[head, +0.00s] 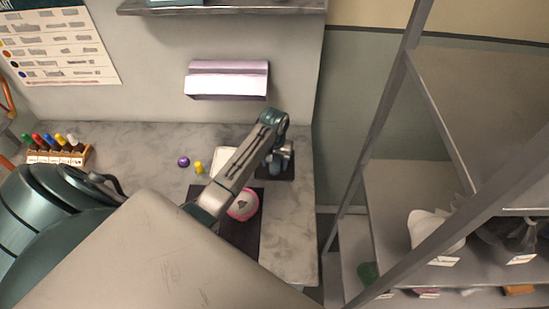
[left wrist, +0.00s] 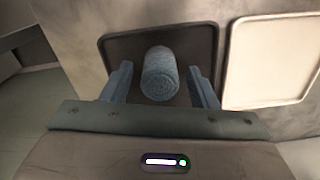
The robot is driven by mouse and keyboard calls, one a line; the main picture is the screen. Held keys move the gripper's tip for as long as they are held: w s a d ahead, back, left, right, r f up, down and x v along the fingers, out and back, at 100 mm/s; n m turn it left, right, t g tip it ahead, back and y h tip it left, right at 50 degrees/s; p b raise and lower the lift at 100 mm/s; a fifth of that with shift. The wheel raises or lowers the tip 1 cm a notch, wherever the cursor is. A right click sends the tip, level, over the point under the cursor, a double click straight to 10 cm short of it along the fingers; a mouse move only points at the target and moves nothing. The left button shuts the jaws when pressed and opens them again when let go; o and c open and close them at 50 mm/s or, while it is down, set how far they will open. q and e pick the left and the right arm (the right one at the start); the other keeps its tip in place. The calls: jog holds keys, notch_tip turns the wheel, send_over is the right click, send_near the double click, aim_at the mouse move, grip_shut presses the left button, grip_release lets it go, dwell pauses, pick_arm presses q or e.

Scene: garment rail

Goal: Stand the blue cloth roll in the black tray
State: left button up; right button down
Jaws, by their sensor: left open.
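The blue cloth roll (left wrist: 160,72) is between the two fingers of my left gripper in the left wrist view. It appears to stand on end inside the black tray (left wrist: 113,45), with its base partly hard to see. My left gripper (left wrist: 161,84) is open, with a finger on each side of the roll and a gap showing at both sides. In the head view my left gripper (head: 281,160) is over the black tray (head: 287,173) and hides much of it and the roll. My right gripper is not in view.
A white tray (left wrist: 270,60) lies beside the black one. A pink round object (head: 246,207) sits on a dark mat (head: 240,236). Purple (head: 183,161) and yellow (head: 198,168) pieces and a pen rack (head: 57,155) are further left. A metal shelf unit (head: 420,195) stands right.

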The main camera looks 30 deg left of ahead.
aim_at(275, 160)
pick_arm(q)
notch_tip(275, 160, up, 5)
jog(key=shift+r+b, duration=0.15)
jog(key=shift+b, duration=1)
notch_tip(275, 160, up, 4)
jog(key=shift+f, duration=0.1)
jog(key=shift+r+p, duration=0.7)
jog(key=shift+p, duration=0.15)
jog(key=shift+s+r+p, duration=0.1)
jog(key=shift+r+p, duration=0.3)
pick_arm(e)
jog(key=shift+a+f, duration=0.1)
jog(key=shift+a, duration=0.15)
pick_arm(q)
jog(key=shift+f, duration=0.1)
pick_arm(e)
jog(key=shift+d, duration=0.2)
